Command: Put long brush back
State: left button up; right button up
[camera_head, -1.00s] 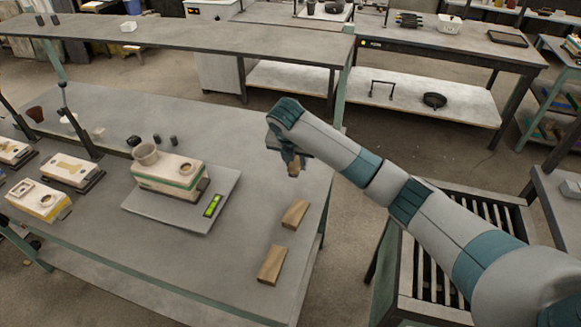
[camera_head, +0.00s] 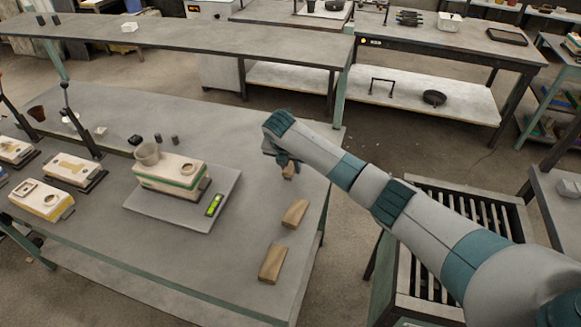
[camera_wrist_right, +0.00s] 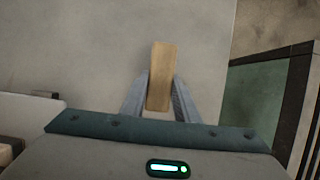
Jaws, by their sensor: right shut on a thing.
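A long wooden piece that looks like the brush (camera_wrist_right: 160,68) stands between the two fingers of my right gripper (camera_wrist_right: 160,105) in the right wrist view. The fingers touch it on both sides, and it reaches out past their tips. In the head view my right gripper (camera_head: 284,163) is over the right side of the grey table, with the end of the brush (camera_head: 289,172) showing below it. I cannot tell whether the brush touches the table. Its bristles, if any, are hidden. My left gripper is not in view.
Two similar wooden pieces, one nearer (camera_head: 272,264) and one farther (camera_head: 295,213), lie along the right side of the table (camera_head: 150,245). A scale (camera_head: 160,212) bearing a mould box (camera_head: 172,176) stands to the left. The table between scale and wooden pieces is clear.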

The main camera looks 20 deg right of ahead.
jog(key=shift+f, duration=0.7)
jog(key=o, duration=1.1)
jog(key=shift+r, duration=0.1)
jog(key=b+v, duration=0.2)
jog(key=v, duration=1)
